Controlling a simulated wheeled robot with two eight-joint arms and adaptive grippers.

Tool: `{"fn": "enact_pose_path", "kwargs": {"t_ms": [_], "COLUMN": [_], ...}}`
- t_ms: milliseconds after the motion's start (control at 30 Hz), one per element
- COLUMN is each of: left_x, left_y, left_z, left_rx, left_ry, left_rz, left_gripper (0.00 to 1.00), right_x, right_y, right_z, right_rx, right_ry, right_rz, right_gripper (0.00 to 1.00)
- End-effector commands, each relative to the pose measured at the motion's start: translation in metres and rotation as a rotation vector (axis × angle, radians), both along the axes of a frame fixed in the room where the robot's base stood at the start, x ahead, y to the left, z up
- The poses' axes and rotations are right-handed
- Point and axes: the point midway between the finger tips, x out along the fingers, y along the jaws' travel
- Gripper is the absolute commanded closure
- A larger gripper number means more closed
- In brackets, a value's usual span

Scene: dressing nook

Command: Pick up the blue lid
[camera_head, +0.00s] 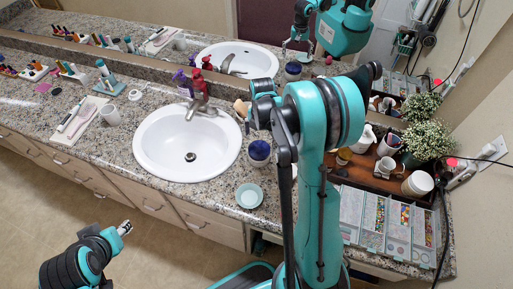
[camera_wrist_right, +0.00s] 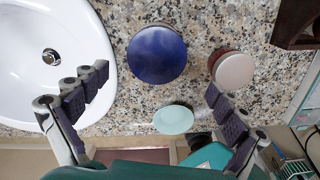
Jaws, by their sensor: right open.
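The round, dark blue lid (camera_wrist_right: 157,54) lies below my right gripper in the right wrist view, near the sink's right side. In the head view the blue lid (camera_head: 260,147) sits on a small pale jar on the counter, just left of my right arm. My right gripper (camera_wrist_right: 156,82) is open and empty, its fingers spread to either side of the lid and not touching it. My left gripper (camera_head: 124,228) shows small at the lower left in the head view, away from the counter; its jaw opening is unclear.
The white sink (camera_head: 165,130) is left of the lid. A pale teal dish (camera_head: 249,196) lies at the counter's front edge. A pink-topped round container (camera_wrist_right: 235,69) stands close to the lid's right. A wooden tray (camera_head: 365,175) and palettes (camera_head: 397,225) fill the right side.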

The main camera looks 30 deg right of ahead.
Motion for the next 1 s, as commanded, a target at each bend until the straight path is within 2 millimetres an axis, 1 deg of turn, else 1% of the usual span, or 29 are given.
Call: {"fn": "enact_pose_path", "kwargs": {"t_ms": [33, 167, 300, 400, 467, 633, 667, 700, 767, 800, 833, 1000], "left_x": [0.0, 0.0, -0.001, -0.001, -0.001, -0.001, -0.001, -0.001, -0.001, -0.001, -0.001, -0.001], "left_y": [0.0, 0.0, 0.0, 0.0, 0.0, 0.0, 0.0, 0.0, 0.0, 0.0, 0.0, 0.0], "left_z": [-0.004, -0.009, -0.021, -0.025, -0.025, -0.024, -0.024, -0.024, -0.024, -0.024, -0.024, -0.024], "left_rx": [0.0, 0.0, 0.0, 0.0, 0.0, 0.0, 0.0, 0.0, 0.0, 0.0, 0.0, 0.0], "left_ry": [0.0, 0.0, 0.0, 0.0, 0.0, 0.0, 0.0, 0.0, 0.0, 0.0, 0.0, 0.0], "left_rz": [0.0, 0.0, 0.0, 0.0, 0.0, 0.0, 0.0, 0.0, 0.0, 0.0, 0.0, 0.0], "left_gripper": [0.6, 0.6, 0.6, 0.6, 0.6, 0.6, 0.6, 0.6, 0.6, 0.6, 0.6, 0.6], "right_x": [0.001, 0.003, 0.007, 0.006, 0.007, 0.006, 0.006, 0.006, 0.006, 0.006, 0.006, 0.007], "right_y": [0.0, 0.0, 0.0, 0.0, 0.0, 0.0, 0.0, 0.0, 0.0, 0.0, 0.0, 0.0], "right_z": [-0.007, -0.019, -0.041, -0.054, -0.057, -0.056, -0.055, -0.055, -0.055, -0.055, -0.055, -0.055], "right_rx": [0.0, -0.001, -0.001, -0.001, -0.001, -0.001, -0.001, -0.001, -0.001, -0.001, -0.001, 0.0], "right_ry": [0.0, -0.001, -0.001, -0.001, -0.001, -0.001, -0.001, -0.001, -0.001, -0.001, -0.001, -0.002], "right_rz": [0.0, -0.001, -0.001, -0.001, -0.002, -0.002, -0.002, -0.002, -0.002, -0.002, -0.002, -0.002], "right_gripper": [0.03, 0.03, 0.03, 0.03, 0.03, 0.03, 0.06, 0.16, 0.25, 0.32, 0.34, 0.34]}}
